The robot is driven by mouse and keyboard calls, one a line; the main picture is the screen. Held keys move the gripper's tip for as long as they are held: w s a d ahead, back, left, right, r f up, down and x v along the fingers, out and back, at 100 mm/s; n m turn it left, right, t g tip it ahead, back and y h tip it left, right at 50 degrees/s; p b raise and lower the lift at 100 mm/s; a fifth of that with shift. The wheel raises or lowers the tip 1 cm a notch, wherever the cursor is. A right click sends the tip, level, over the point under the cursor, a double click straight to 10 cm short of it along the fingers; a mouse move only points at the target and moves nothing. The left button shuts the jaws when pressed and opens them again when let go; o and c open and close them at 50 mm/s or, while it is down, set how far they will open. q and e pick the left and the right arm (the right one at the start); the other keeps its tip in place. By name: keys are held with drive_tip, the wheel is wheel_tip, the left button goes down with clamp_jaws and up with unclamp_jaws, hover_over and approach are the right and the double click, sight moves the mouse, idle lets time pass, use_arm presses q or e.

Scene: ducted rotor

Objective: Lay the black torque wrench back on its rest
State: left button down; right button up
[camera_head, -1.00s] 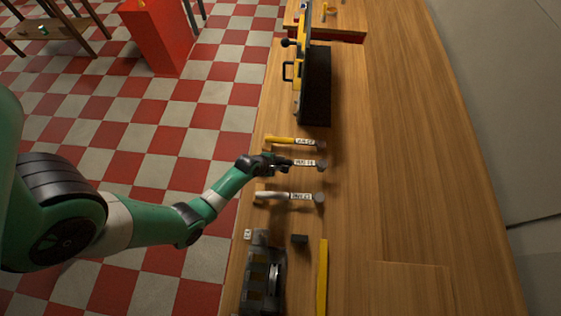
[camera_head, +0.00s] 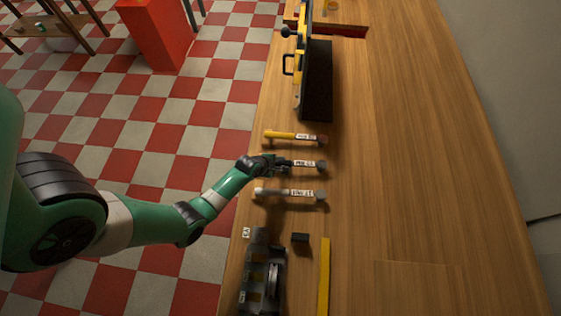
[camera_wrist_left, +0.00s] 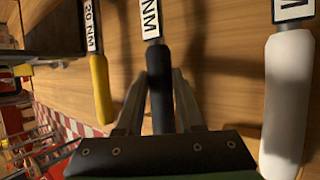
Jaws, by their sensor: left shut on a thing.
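The black torque wrench (camera_head: 305,164) lies across the bench between the yellow-handled wrench (camera_head: 285,135) and the white-handled wrench (camera_head: 275,192). My left gripper (camera_head: 280,163) is at its handle end. In the left wrist view the gripper's two fingers (camera_wrist_left: 163,82) are shut on its black handle (camera_wrist_left: 160,90), one finger on each side. A white label marked NM shows on its shaft. The gripper hides part of the handle in the head view. I cannot tell whether the wrench touches its rest, and no rest is clearly seen. My right gripper is not in view.
The yellow (camera_wrist_left: 100,90) and white (camera_wrist_left: 288,95) handles flank the gripper. A dark case (camera_head: 317,80) stands beyond the wrenches. A dark machine (camera_head: 262,280), a small black block (camera_head: 300,238) and a yellow bar (camera_head: 324,275) are nearer. The bench's right side (camera_head: 420,190) is clear.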

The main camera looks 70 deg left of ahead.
use_arm(q)
drive_tip(key=shift+c, duration=2.3)
unclamp_jaws()
drive_tip(key=p+v, duration=0.4)
drive_tip(key=v, duration=0.7)
drive_tip(key=shift+r+p, duration=0.2)
drive_tip(key=shift+p, duration=0.1)
drive_tip(key=shift+s, duration=0.15)
